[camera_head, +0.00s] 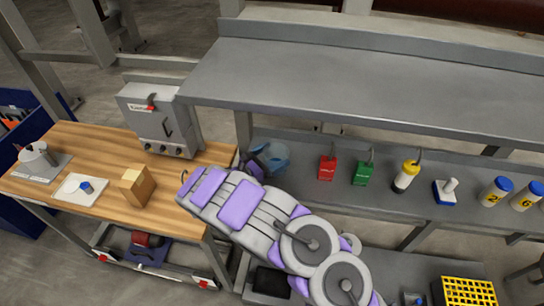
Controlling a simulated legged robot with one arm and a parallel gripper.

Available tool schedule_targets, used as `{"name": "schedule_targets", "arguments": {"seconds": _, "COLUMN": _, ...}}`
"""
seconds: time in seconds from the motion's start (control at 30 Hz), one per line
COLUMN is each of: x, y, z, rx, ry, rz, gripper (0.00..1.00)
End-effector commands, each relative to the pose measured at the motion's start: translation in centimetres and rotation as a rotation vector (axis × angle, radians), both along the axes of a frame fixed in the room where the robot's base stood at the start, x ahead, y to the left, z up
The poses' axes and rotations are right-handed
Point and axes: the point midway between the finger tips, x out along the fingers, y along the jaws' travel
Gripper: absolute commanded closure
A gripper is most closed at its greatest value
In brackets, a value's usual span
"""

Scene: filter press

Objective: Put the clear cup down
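The clear cup (275,153) is a bluish see-through shape above the left end of the grey lower shelf (318,197). It is just beyond the end of my arm. My gripper (257,160) is right at the cup's left side and overlaps it in the picture. My purple and grey arm hides most of the gripper and the lower part of the cup. I cannot tell whether the fingers are closed on the cup, or whether the cup touches the shelf.
A grey upper shelf (350,80) overhangs. The wooden table (105,140) at left holds a grey box (160,120) and wooden block (137,186).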

Motion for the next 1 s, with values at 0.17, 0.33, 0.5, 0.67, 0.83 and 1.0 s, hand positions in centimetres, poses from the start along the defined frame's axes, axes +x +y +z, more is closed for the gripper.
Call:
{"name": "schedule_targets", "arguments": {"seconds": 0.17, "x": -0.1, "y": 0.2, "z": 0.0, "rx": 0.001, "ry": -0.001, "rz": 0.001, "gripper": 0.0}}
{"name": "schedule_targets", "arguments": {"seconds": 0.33, "x": -1.1, "y": 1.6, "z": 0.1, "rx": 0.001, "ry": -0.002, "rz": 0.004, "gripper": 0.0}}
{"name": "schedule_targets", "arguments": {"seconds": 0.5, "x": -3.2, "y": 4.4, "z": 0.2, "rx": 0.004, "ry": -0.002, "rz": 0.007, "gripper": 0.0}}
{"name": "schedule_targets", "arguments": {"seconds": 0.67, "x": -5.2, "y": 6.7, "z": 0.3, "rx": 0.001, "ry": -0.002, "rz": 0.004, "gripper": 0.0}}
{"name": "schedule_targets", "arguments": {"seconds": 0.83, "x": -6.7, "y": 8.5, "z": 0.3, "rx": 0.002, "ry": -0.001, "rz": 0.004, "gripper": 0.0}}
{"name": "schedule_targets", "arguments": {"seconds": 1.0, "x": -7.4, "y": 9.2, "z": 0.3, "rx": 0.001, "ry": -0.002, "rz": 0.0, "gripper": 0.0}}
